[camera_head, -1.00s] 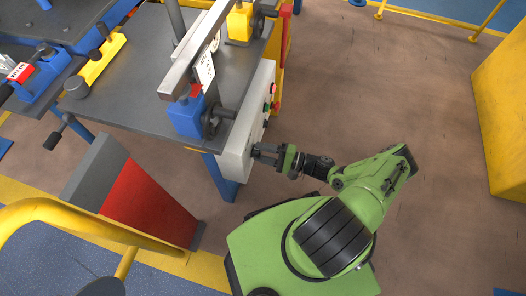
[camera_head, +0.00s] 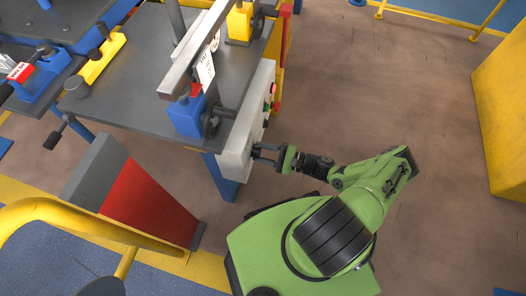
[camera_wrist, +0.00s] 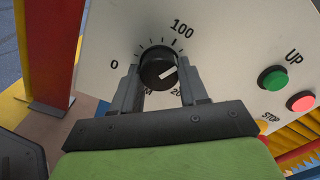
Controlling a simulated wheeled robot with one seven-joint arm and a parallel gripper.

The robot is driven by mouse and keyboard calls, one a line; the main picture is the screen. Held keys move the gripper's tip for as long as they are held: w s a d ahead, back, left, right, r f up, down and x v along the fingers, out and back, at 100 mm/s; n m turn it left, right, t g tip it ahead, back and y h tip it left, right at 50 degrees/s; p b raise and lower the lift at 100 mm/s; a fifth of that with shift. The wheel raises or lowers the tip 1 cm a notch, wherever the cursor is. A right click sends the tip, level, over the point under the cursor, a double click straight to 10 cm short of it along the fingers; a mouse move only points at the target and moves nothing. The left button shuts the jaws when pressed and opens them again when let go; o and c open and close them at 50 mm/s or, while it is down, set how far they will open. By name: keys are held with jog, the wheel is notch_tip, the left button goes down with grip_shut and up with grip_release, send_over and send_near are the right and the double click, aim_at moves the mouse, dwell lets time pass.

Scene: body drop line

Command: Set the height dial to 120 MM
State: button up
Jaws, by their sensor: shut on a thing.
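The height dial (camera_wrist: 158,68) is a round black knob with a white pointer line on a pale control panel (camera_wrist: 225,40). In the wrist view the pointer aims right and slightly up, clockwise past the "100" mark (camera_wrist: 182,30). The "0" mark is at left; the "200" mark at lower right is partly hidden by a finger. My gripper (camera_wrist: 160,84) has one finger on each side of the dial and is shut on it. In the head view my gripper (camera_head: 264,153) is at the panel's face, and the dial itself is hidden.
A green UP button (camera_wrist: 273,79), a red button (camera_wrist: 301,102) and a STOP label sit right of the dial. In the head view the panel hangs on a grey bench (camera_head: 120,105) with blue legs. A red and grey block (camera_head: 145,200) and yellow rail (camera_head: 90,230) stand at lower left.

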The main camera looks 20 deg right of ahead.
jog(key=shift+f, duration=0.1)
jog(key=o, duration=1.1)
jog(key=shift+c, duration=0.2)
jog(key=v, duration=1.5)
jog(key=shift+s+d+p, duration=0.25)
jog(key=shift+d+p, duration=0.1)
